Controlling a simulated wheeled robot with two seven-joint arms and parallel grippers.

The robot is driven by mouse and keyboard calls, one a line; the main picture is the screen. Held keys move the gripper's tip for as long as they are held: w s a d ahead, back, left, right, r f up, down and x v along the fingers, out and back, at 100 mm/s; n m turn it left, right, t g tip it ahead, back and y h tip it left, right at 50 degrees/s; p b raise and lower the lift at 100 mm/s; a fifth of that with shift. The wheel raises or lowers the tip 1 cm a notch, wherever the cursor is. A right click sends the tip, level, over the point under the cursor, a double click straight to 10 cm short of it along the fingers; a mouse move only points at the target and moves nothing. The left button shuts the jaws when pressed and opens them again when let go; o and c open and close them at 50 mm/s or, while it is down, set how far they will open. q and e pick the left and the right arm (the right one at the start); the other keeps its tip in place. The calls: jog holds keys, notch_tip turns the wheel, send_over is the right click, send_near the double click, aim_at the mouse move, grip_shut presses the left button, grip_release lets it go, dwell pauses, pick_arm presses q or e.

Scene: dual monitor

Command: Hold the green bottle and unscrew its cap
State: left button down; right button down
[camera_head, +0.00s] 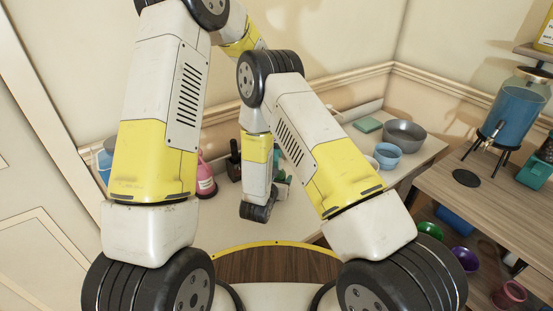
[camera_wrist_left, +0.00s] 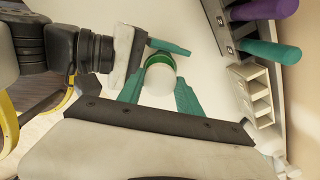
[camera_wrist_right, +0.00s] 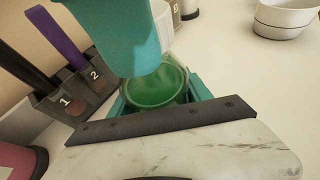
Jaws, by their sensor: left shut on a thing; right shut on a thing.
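The green bottle (camera_wrist_right: 155,86) sits between the teal fingers of my right gripper (camera_wrist_right: 160,98), which is shut on it. In the left wrist view a white cylindrical part (camera_wrist_left: 158,82), which looks like the cap, sits against a green band (camera_wrist_left: 158,60). My left gripper (camera_wrist_left: 160,92) is shut on this white part. My right gripper reaches in from the left there, one teal finger beside the green band. In the head view my left gripper (camera_head: 281,180) is small and partly hidden; bottle and cap cannot be made out. A teal part hides the bottle's upper side in the right wrist view.
A numbered rack (camera_wrist_right: 78,100) with dark and purple handles stands close by. A pink bottle (camera_head: 205,178) is on the counter's left. A grey bowl (camera_head: 404,134) and a blue bowl (camera_head: 387,155) stand at right. The counter's front is clear.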

pick_arm(q)
jog(key=n, duration=0.6)
jog(key=shift+n, duration=0.3)
jog(key=c, duration=0.8)
grip_release()
